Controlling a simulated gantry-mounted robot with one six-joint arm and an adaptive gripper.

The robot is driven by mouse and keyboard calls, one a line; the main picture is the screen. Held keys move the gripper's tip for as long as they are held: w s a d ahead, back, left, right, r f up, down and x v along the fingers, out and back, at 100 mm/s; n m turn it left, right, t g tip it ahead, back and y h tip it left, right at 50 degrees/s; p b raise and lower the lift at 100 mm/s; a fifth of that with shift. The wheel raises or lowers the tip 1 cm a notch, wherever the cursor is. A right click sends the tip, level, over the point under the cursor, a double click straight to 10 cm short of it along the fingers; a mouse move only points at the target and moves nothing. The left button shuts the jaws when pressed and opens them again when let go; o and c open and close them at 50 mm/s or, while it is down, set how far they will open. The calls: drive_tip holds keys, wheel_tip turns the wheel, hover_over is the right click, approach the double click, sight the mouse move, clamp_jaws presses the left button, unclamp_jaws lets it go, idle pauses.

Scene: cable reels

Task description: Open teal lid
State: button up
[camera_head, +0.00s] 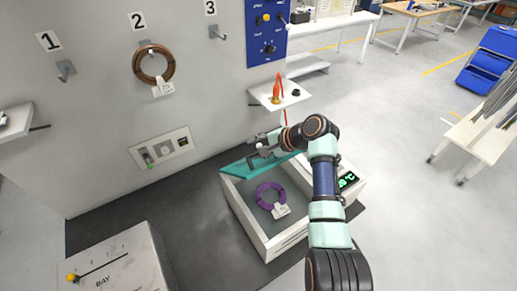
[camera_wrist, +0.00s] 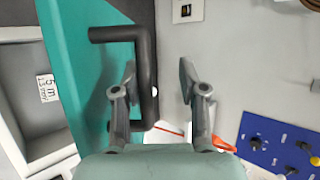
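The teal lid (camera_head: 250,163) is raised at the back of a white box (camera_head: 244,220), so the inside of the box shows. In the wrist view the lid (camera_wrist: 72,70) fills the left middle and carries a black bent handle (camera_wrist: 146,60). My gripper (camera_head: 257,152) is beside the lid in the head view. In the wrist view my gripper (camera_wrist: 157,85) has its fingers apart, with the handle's long bar between them, nearer the left finger. Whether a finger touches the bar I cannot tell.
A purple cable coil (camera_head: 269,196) with a white tag lies in the box. A small shelf (camera_head: 279,95) with an orange tool is on the wall close behind my arm. A brown coil (camera_head: 153,64) hangs on hook 2. A blue panel (camera_head: 267,30) is above the shelf.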

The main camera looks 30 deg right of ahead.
drive_tip(key=shift+r, duration=0.1)
drive_tip(key=shift+s+d+r+p, duration=0.15)
drive_tip(key=shift+r+p, duration=0.2)
drive_tip(key=shift+p, duration=0.1)
drive_tip(key=shift+s+d+r+p, duration=0.15)
drive_tip(key=shift+r+p, duration=0.15)
drive_tip(key=shift+p, duration=0.15)
drive_tip(key=p+v, duration=0.4)
drive_tip(key=v, duration=0.1)
drive_tip(key=shift+w+r+p, duration=0.3)
drive_tip(key=shift+v, duration=1.1)
drive_tip(key=shift+w+d+r, duration=0.1)
drive_tip(key=shift+w, duration=0.05)
